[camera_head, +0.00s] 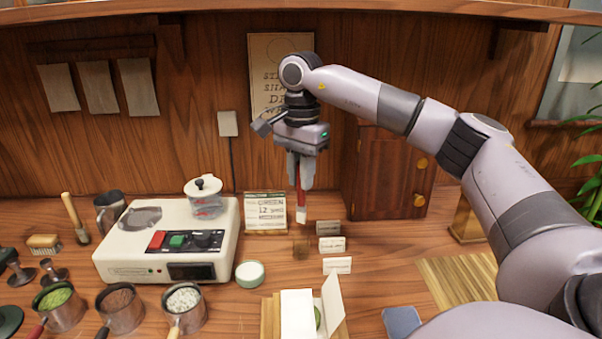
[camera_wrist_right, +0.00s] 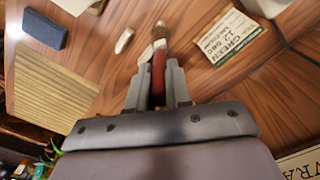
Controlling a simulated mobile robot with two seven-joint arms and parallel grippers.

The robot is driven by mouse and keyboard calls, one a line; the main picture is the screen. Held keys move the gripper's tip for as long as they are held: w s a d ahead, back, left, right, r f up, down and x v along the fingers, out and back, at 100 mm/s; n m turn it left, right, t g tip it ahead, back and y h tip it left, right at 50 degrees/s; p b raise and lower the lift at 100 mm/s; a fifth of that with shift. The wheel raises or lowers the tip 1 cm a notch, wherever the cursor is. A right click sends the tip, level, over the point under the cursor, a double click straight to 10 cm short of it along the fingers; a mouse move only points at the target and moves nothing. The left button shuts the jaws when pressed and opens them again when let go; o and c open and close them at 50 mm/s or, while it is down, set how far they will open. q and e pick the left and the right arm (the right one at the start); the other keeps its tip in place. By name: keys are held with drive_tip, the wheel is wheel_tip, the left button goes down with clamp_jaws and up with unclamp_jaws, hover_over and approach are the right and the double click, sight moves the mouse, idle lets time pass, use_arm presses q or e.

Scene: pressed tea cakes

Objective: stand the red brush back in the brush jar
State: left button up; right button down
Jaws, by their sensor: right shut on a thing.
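My right gripper (camera_head: 300,186) is shut on the red brush (camera_head: 301,198) and points down. The brush hangs below the fingers, roughly upright, with its pale end (camera_head: 301,216) downward. My left gripper is not in view.
Small white label cards (camera_head: 332,244) stand right of the jar. A printed sign (camera_head: 265,212) stands behind left. A white machine (camera_head: 165,240) is at left, a small white-rimmed cup (camera_head: 249,273) nearer. A wooden cabinet (camera_head: 385,180) stands behind right. An opened white box (camera_head: 297,312) is in front.

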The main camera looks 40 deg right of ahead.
sight(301, 205)
wheel_tip(301, 205, down, 2)
drive_tip(key=shift+f+b, duration=0.15)
drive_tip(key=shift+b, duration=0.65)
drive_tip(key=shift+f+b, duration=0.6)
drive_tip(key=shift+f, duration=1.05)
drive_tip(key=shift+p, duration=0.35)
drive_tip(key=shift+f+b, duration=0.55)
drive_tip(key=shift+f, duration=1)
drive_tip(key=c, duration=1)
unclamp_jaws()
drive_tip(key=shift+o, duration=0.2)
